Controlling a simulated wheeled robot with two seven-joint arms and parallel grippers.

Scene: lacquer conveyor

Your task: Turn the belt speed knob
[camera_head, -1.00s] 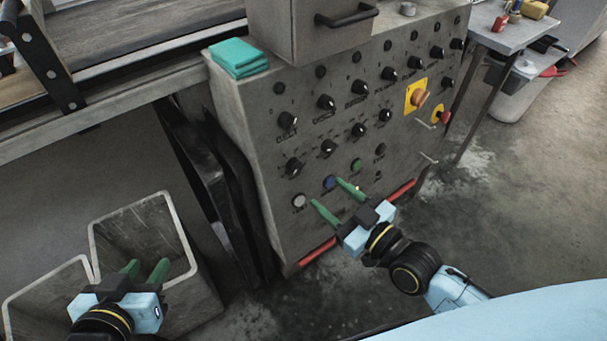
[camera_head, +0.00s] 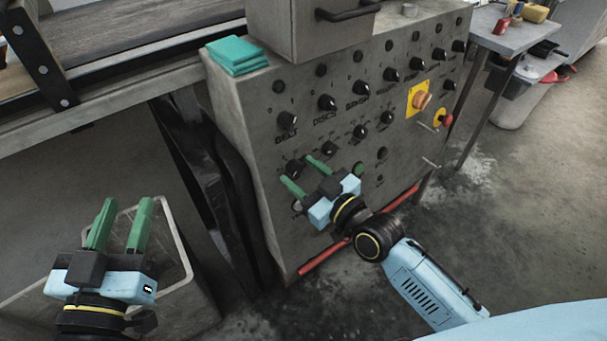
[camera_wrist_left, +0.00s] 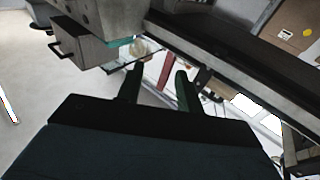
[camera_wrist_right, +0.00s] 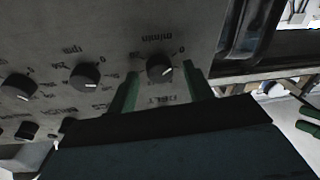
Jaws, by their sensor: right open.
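The belt speed knob (camera_head: 295,168), round and black, is on the left of the grey control panel (camera_head: 265,205), under the word BELT. In the right wrist view the knob (camera_wrist_right: 160,68) has a white pointer mark and shows upside down with its BELT and m/min labels. My right gripper (camera_head: 297,169) is open, its green fingertips on either side of the knob in the picture. I cannot tell whether they touch it. My left gripper (camera_head: 123,204) is open and empty, above the grey bins at the lower left.
Other black knobs, such as the neighbouring one (camera_head: 328,149), sit close to the right. An orange knob on a yellow plate (camera_head: 422,100) and a red stop button (camera_head: 446,120) are farther right. A teal cloth (camera_head: 238,58) lies on the panel top. The conveyor (camera_head: 130,40) is at the upper left.

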